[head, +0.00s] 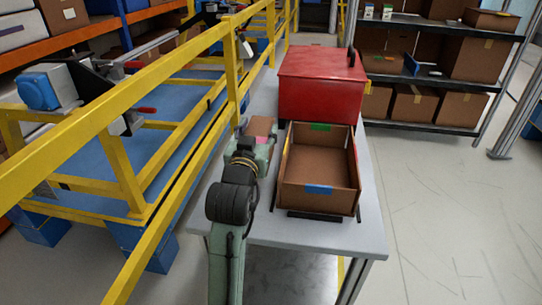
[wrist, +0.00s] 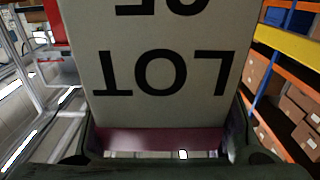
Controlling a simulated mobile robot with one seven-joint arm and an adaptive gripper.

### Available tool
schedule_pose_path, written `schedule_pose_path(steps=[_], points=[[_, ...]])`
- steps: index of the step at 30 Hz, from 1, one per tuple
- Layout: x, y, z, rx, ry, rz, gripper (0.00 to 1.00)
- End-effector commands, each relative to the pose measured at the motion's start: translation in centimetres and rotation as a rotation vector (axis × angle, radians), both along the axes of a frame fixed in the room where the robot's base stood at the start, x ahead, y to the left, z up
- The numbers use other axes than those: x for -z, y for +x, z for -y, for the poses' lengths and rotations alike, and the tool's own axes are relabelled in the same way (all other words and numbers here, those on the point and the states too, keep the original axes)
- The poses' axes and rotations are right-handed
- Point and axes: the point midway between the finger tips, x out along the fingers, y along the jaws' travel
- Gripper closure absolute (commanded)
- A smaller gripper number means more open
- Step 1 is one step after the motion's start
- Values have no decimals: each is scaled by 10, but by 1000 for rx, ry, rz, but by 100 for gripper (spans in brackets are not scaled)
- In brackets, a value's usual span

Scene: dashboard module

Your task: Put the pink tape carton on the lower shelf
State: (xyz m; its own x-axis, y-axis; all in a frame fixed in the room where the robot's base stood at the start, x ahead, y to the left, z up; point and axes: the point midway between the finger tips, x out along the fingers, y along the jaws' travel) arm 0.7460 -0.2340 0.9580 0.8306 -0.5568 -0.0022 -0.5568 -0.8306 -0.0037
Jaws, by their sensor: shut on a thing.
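My gripper (head: 256,147) is shut on a brown carton (head: 263,125) with a pink band, held beside the open box on the grey table. In the wrist view the carton (wrist: 165,75) fills the middle, with upside-down black lettering "LOT" on its face and a dark pink strip (wrist: 160,140) across its near end. A dark metal rack (head: 425,80) stands at the upper right, with boards at several heights. Its lowest visible board (head: 425,126) carries brown cartons. Whether the held carton touches anything underneath is hidden.
An open brown box (head: 320,195) with green and blue tape stands on the grey table (head: 372,215). A red case (head: 318,85) is behind it. A yellow railing (head: 190,120) runs close on the left. Floor (head: 440,210) at the right is clear.

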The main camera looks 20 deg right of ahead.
Motion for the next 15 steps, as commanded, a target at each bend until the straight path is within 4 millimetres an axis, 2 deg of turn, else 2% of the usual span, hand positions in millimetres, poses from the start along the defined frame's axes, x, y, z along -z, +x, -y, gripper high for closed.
schedule_pose_path(steps=[7,12,15], points=[[26,0,0,0,-2,1,94],[51,-1,0,0,-2,-1,94],[58,-1,0,-1,-1,3,94]])
